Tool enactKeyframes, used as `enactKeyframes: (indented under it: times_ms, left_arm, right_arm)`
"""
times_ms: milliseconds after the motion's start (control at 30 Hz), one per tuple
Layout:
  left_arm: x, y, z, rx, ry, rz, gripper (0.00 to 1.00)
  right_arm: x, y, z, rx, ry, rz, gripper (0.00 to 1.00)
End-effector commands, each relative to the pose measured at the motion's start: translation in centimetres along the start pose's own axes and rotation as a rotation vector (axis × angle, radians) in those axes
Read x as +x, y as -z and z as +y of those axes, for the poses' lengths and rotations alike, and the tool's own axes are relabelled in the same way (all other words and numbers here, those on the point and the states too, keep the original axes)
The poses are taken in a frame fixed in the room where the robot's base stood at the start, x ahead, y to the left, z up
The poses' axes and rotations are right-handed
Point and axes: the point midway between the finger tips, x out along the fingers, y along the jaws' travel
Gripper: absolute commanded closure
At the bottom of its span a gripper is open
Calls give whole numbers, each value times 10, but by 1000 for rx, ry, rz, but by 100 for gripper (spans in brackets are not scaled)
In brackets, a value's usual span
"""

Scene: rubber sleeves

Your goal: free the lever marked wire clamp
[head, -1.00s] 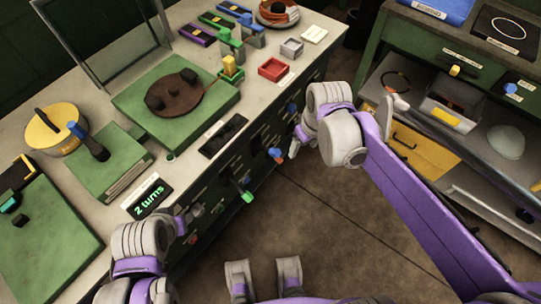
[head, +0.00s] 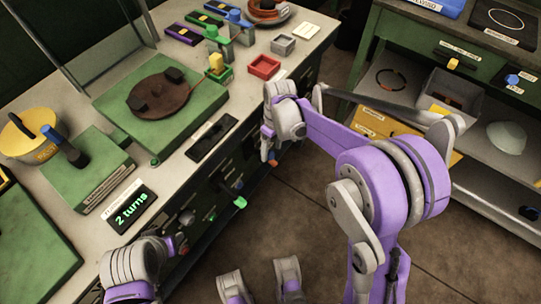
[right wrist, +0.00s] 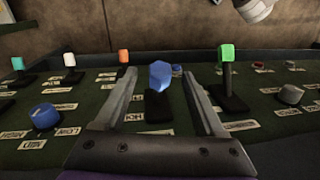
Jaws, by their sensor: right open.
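The lever marked wire clamp cannot be picked out, as the labels are too small or blurred to read. In the right wrist view a blue-handled lever (right wrist: 160,76) stands on a black base between the two fingers of my right gripper (right wrist: 161,88). The fingers are apart, with a gap on each side of the handle. A green-handled lever (right wrist: 226,62) stands just right of the fingers. In the head view my right gripper (head: 269,152) is at the bench's front panel, partly hidden by its own wrist. My left gripper (head: 181,243) is low beside the panel, its fingers unclear.
Orange (right wrist: 123,58), white (right wrist: 69,61) and teal (right wrist: 18,64) levers stand left of the blue one. A blue knob (right wrist: 45,116) and grey knob (right wrist: 291,95) are also on the panel. A display (head: 131,207) reads "2 turns". Open floor (head: 330,215) separates bench and shelves.

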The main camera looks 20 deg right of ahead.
Motion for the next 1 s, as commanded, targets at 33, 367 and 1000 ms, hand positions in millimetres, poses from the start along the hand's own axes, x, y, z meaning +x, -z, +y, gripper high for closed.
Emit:
enactKeyframes:
  times_ms: [33,367,1000]
  left_arm:
    - [2,-1,0,0,0,-1,53]
    - [6,-3,0,0,0,-2,53]
    - [6,-3,0,0,0,-2,53]
  right_arm:
    - [11,0,0,0,0,0,29]
    - [37,0,0,1,0,0,29]
    - [37,0,0,1,0,0,100]
